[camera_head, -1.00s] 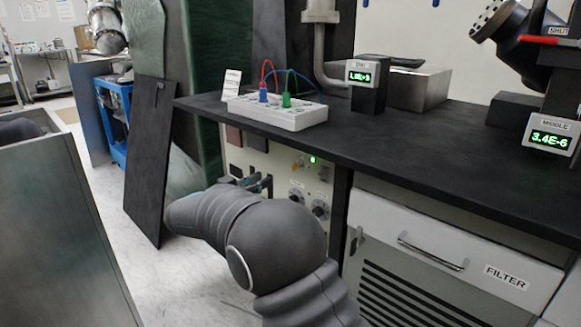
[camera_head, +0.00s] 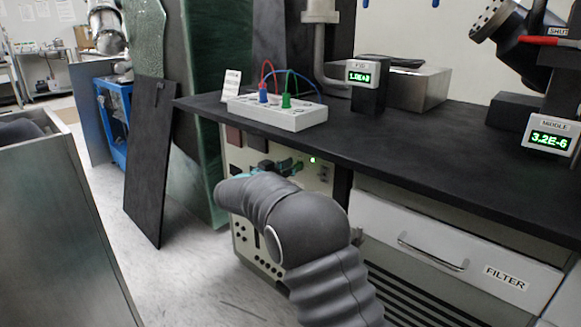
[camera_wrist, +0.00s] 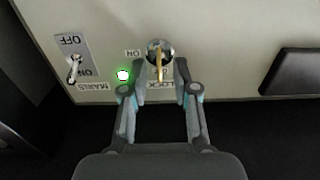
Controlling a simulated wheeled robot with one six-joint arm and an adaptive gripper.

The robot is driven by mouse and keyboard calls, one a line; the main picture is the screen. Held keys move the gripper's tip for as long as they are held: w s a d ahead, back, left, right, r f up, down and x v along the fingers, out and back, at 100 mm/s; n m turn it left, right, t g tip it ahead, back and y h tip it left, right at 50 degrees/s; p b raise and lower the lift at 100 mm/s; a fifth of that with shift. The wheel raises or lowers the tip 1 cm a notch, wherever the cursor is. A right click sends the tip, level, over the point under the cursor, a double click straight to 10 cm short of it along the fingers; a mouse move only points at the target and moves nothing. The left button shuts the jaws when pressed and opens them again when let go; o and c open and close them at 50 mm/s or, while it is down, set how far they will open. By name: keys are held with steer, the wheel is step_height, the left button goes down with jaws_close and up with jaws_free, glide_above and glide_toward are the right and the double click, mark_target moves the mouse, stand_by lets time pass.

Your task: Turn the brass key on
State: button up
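The brass key (camera_wrist: 159,66) sits in a round silver lock (camera_wrist: 152,46) on a pale panel in the wrist view, where the lettering is upside down. The key's bow looks upright in the picture. An "ON" label is left of the lock, and a "LOCK" label is partly covered by my fingers. My gripper (camera_wrist: 161,72) is open, with one finger on each side of the key and visible gaps between. In the head view my gripper (camera_head: 279,167) is at the cabinet front under the bench, and my arm hides the key.
A mains toggle switch (camera_wrist: 74,69) and a lit green lamp (camera_wrist: 123,75) lie left of the key. A black handle-like block (camera_wrist: 292,71) is at right. In the head view, the bench top (camera_head: 400,150) overhangs the panel, with a filter drawer (camera_head: 440,240) to the right.

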jaws_close()
steer(key=shift+m, duration=0.4)
steer(key=shift+s+d+f+m+b, duration=0.15)
steer(key=shift+m+b, duration=1.55)
steer(key=shift+m, duration=1.15)
steer(key=shift+d+f+m+b, duration=0.1)
steer(key=shift+f+m+b, duration=0.1)
steer(key=shift+m+b, duration=2.1)
steer(key=shift+s+d+f+m+b, duration=0.15)
steer(key=shift+m+b, duration=1)
steer(key=shift+m, duration=2.2)
